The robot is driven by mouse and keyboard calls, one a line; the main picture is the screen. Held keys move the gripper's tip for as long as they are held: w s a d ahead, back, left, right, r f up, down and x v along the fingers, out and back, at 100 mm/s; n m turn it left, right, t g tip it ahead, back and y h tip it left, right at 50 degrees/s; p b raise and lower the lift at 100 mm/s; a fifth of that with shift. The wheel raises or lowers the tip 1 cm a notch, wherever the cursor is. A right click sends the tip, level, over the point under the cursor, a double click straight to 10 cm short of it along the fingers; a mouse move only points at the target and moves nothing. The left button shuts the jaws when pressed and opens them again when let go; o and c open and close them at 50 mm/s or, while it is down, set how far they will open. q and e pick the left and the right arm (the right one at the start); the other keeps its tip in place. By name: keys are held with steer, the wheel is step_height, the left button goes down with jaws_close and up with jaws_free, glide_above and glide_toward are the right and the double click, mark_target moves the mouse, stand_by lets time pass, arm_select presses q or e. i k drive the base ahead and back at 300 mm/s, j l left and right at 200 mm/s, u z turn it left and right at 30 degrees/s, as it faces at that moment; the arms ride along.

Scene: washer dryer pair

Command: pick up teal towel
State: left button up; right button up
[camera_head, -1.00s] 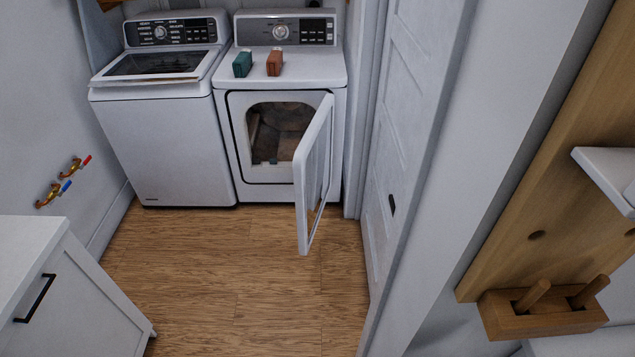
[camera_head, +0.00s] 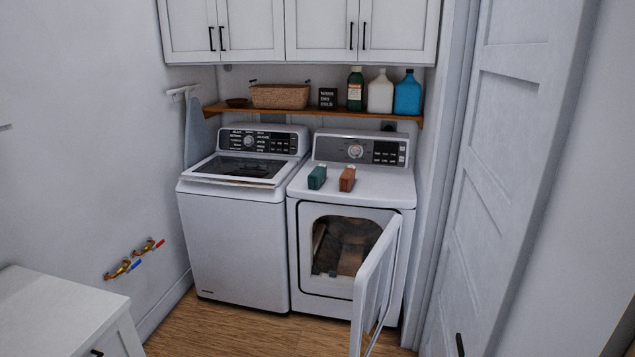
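A small teal folded block (camera_head: 317,177), which looks like the teal towel, sits on the dryer's top (camera_head: 388,186) toward its left side. A similar rust-orange block (camera_head: 347,179) sits just to its right, with a narrow gap between them. Inside the dryer drum, small teal patches show near the lower rim of the opening; I cannot tell what they are. Neither of my grippers shows in the head view.
The dryer's door (camera_head: 374,292) stands open, sticking out toward me. The washer (camera_head: 235,240) stands to the left, its lid closed. A shelf (camera_head: 330,112) above holds a basket and bottles. A white cabinet (camera_head: 62,312) is at lower left, a panelled door (camera_head: 497,180) at right.

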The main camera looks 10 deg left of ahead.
mark_target(316, 179)
steer(key=k+j, duration=0.1)
steer(key=k, duration=0.35)
steer(key=i+j, duration=1.65)
steer(key=i, duration=0.2)
steer(key=i+j, duration=0.15)
steer(key=i, duration=0.3)
steer(key=i+j, duration=0.2)
steer(key=i, duration=0.3)
steer(key=i+j+z, duration=0.1)
steer(key=i, duration=0.35)
steer(key=i+j, duration=0.35)
steer(key=j, duration=0.15)
steer(key=i+j, duration=0.3)
steer(key=j, duration=0.15)
